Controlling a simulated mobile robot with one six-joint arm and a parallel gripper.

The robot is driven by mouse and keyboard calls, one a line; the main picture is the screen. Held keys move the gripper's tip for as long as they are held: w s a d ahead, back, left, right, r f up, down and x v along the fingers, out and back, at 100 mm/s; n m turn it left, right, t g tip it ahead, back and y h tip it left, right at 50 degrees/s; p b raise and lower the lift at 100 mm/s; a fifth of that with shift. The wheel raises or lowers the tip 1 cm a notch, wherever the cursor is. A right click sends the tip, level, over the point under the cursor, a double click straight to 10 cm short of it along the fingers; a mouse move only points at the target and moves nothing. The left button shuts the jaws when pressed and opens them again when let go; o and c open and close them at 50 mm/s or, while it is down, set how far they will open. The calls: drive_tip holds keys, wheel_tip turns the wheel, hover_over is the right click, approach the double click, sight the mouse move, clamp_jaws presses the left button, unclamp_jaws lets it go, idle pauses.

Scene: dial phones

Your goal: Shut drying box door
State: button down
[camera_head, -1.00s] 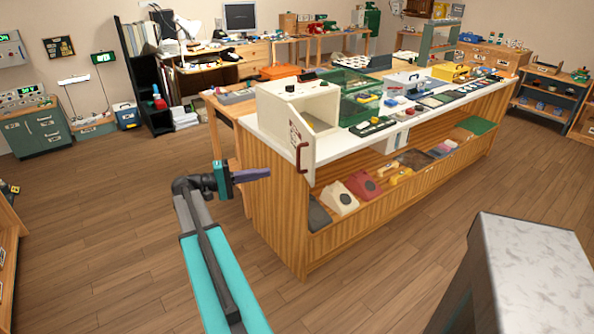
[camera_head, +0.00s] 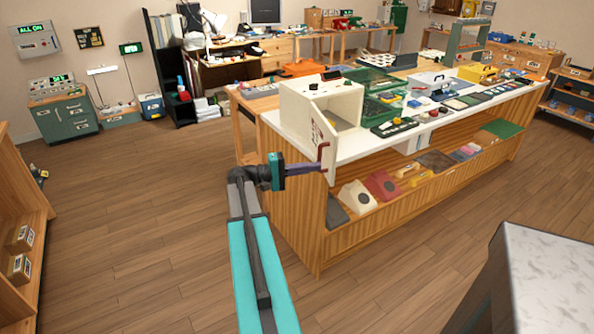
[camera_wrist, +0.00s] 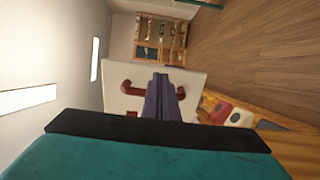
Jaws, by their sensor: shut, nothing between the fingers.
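The drying box (camera_head: 345,98) is a cream box at the near left end of the long counter. Its door (camera_head: 323,140) stands open, swung out toward the front past the counter end, with a dark red handle (camera_head: 324,158) on its face. My gripper (camera_head: 318,167) is shut and empty, its purple fingers at or very near the handle in the head view. In the wrist view the shut fingers (camera_wrist: 162,97) overlap the middle of the handle (camera_wrist: 132,88); I cannot tell whether they touch it.
The wooden counter (camera_head: 300,215) holds phone parts on top and several phones on its lower shelf. A grey marble-topped block (camera_head: 560,265) stands at the near right. The floor left of the counter is clear.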

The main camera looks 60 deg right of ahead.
sight(332, 164)
drive_tip(key=shift+p+x, duration=0.4)
drive_tip(key=shift+x, duration=1.35)
